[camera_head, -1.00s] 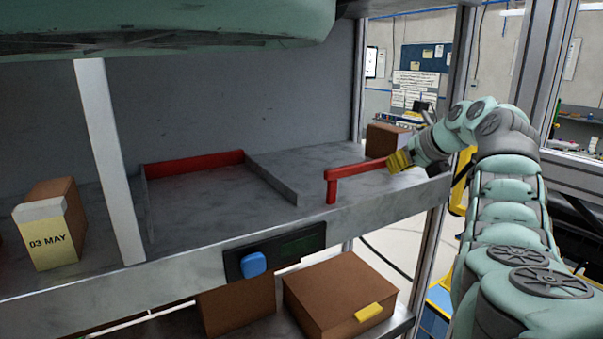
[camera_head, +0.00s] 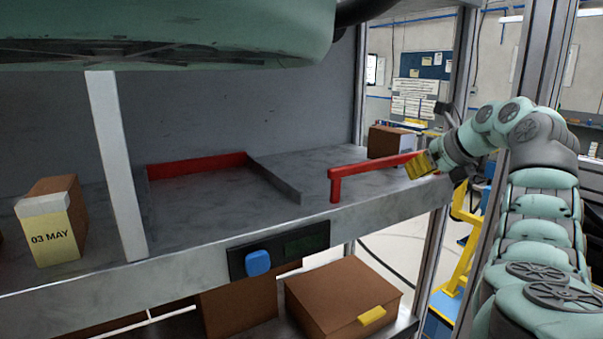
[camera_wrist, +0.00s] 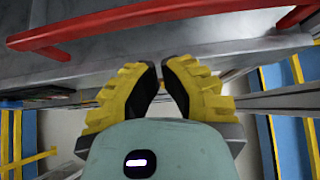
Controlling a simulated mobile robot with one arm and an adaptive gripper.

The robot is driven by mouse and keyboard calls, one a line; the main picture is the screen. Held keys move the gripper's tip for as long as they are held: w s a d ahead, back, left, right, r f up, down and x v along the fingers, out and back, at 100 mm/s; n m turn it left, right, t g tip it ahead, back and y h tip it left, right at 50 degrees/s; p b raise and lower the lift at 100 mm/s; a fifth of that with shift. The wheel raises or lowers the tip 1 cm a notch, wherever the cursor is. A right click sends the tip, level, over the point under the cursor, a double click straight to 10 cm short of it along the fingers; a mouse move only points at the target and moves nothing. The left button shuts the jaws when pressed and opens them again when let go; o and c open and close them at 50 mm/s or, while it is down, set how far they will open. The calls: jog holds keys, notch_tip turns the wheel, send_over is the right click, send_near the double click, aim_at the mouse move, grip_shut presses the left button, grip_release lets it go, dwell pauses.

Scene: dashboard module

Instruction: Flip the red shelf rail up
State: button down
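The red shelf rail (camera_head: 378,164) runs along the front right of the shelf, with a short post at its left end. My gripper (camera_head: 422,165), with yellow ribbed fingers, is by the rail's right end. It hides that end, and I cannot tell whether they touch. In the wrist view the rail (camera_wrist: 165,22) crosses the top of the picture, beyond the fingertips and not between them. There the two fingers of my gripper (camera_wrist: 160,66) have their tips nearly together, with nothing held between them.
A fixed red strip (camera_head: 197,166) stands at the back of the left bay. A blue button (camera_head: 258,262) is on the shelf front. Brown boxes (camera_head: 340,295) lie below.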

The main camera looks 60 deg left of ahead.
notch_tip(320, 180, up, 10)
jog(key=d+b, duration=0.2)
jog(key=b, duration=0.2)
jog(key=shift+d+f+b, duration=0.25)
jog(key=shift+b, duration=0.1)
jog(key=shift+s, duration=0.1)
